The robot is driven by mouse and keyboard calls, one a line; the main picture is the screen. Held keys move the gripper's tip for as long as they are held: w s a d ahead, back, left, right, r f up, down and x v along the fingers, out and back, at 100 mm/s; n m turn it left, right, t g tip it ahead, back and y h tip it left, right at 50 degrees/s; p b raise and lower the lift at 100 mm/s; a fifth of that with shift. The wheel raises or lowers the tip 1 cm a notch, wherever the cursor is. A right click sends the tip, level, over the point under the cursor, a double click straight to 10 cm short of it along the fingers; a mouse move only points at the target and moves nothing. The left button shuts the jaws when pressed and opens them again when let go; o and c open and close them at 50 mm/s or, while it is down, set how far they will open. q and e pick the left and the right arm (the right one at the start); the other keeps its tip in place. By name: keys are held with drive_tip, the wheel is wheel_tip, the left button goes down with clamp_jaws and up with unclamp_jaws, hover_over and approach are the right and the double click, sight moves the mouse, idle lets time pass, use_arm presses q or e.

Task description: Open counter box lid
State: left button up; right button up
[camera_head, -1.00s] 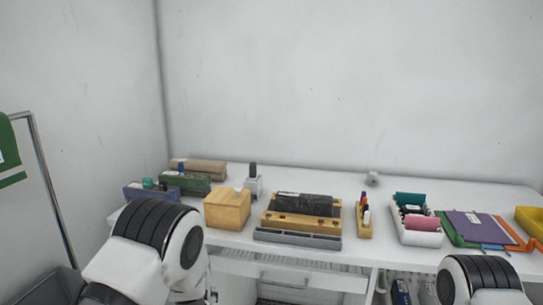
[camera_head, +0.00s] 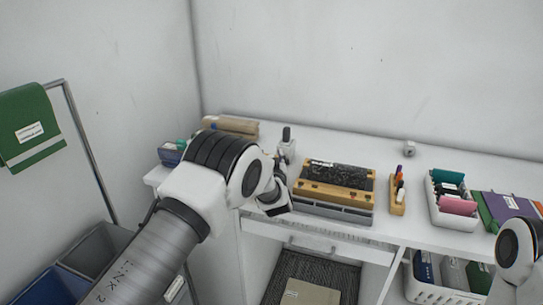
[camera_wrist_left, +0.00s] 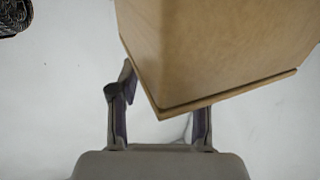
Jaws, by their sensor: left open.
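The light wooden counter box (camera_wrist_left: 205,45) fills the top right of the left wrist view, with a thin projecting rim along its lower edge. My left gripper (camera_head: 277,197) is at the front edge of the counter, left of the black-topped wooden tray. In the left wrist view my left gripper (camera_wrist_left: 160,112) is open, its fingers apart with the box's corner between or above them. I cannot tell whether they touch it. My right gripper is out of view; only part of my right arm shows at the right edge.
On the white counter (camera_head: 330,150) stand a wooden tray with a black top (camera_head: 337,183), a pen holder (camera_head: 398,190), a white basket (camera_head: 450,205) and folders (camera_head: 500,208). A dark stamp (camera_head: 287,142) stands behind my left gripper. Bins (camera_head: 85,255) stand at lower left.

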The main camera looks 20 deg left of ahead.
use_arm(q)
drive_tip(key=shift+s, duration=0.1)
clamp_jaws()
drive_tip(key=a+b, duration=0.2)
drive_tip(key=a, duration=0.7)
drive_tip(key=shift+w+a+b, duration=0.2)
drive_tip(key=shift+b, duration=0.15)
unclamp_jaws()
drive_tip(key=shift+d, duration=0.1)
drive_tip(key=v, duration=1.2)
